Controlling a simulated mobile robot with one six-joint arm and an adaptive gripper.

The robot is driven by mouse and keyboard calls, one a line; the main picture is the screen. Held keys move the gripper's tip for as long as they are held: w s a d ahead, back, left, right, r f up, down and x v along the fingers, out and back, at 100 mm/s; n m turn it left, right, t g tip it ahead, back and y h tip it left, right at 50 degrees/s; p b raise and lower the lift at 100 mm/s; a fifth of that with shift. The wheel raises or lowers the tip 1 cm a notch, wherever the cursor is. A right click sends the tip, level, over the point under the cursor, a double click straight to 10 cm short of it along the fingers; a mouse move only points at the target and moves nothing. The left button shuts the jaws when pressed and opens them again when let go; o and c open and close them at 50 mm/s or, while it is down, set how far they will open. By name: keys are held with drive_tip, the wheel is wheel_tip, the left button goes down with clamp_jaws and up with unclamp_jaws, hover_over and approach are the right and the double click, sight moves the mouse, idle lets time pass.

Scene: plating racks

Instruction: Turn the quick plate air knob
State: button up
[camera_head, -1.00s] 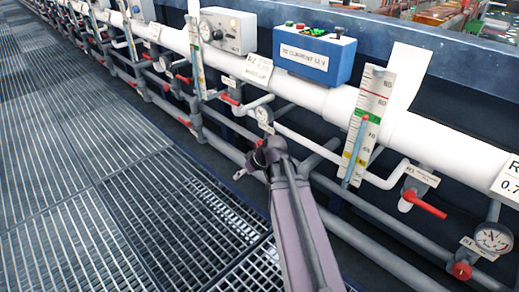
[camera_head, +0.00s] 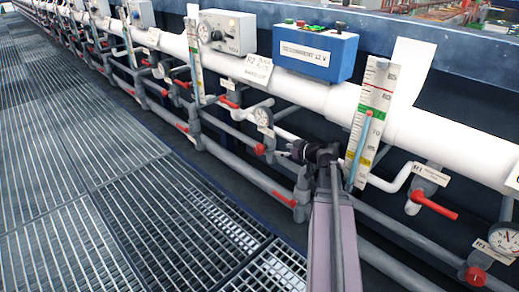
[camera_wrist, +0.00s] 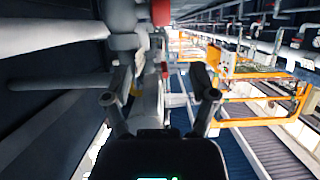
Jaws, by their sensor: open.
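No label for a quick plate air knob is clearly readable in either view. My gripper (camera_head: 284,153) is open and empty in the head view, pointing left in front of the pipes, just right of the knob below the gauge. In the wrist view my gripper (camera_wrist: 161,78) has its fingers spread. A red part (camera_wrist: 161,12) is at the top centre, and a smaller red part (camera_wrist: 164,70) shows between the fingers.
A blue control box (camera_head: 315,50) and a grey box (camera_head: 227,32) stand above the white pipe (camera_head: 440,140). A scale tube (camera_head: 370,120) and a red-handled valve (camera_head: 435,206) are to the right. Floor grating (camera_head: 90,190) is clear on the left.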

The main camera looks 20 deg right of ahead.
sight(263, 148)
drive_tip(key=shift+w, duration=0.1)
drive_tip(key=b+x, duration=0.4)
drive_tip(key=x, duration=0.8)
drive_tip(key=shift+f+b, duration=0.2)
drive_tip(key=shift+b, duration=0.2)
drive_tip(key=shift+x, duration=0.75)
drive_tip(key=shift+a+r, duration=0.1)
drive_tip(key=shift+a, duration=0.05)
drive_tip(key=shift+b, duration=0.35)
clamp_jaws()
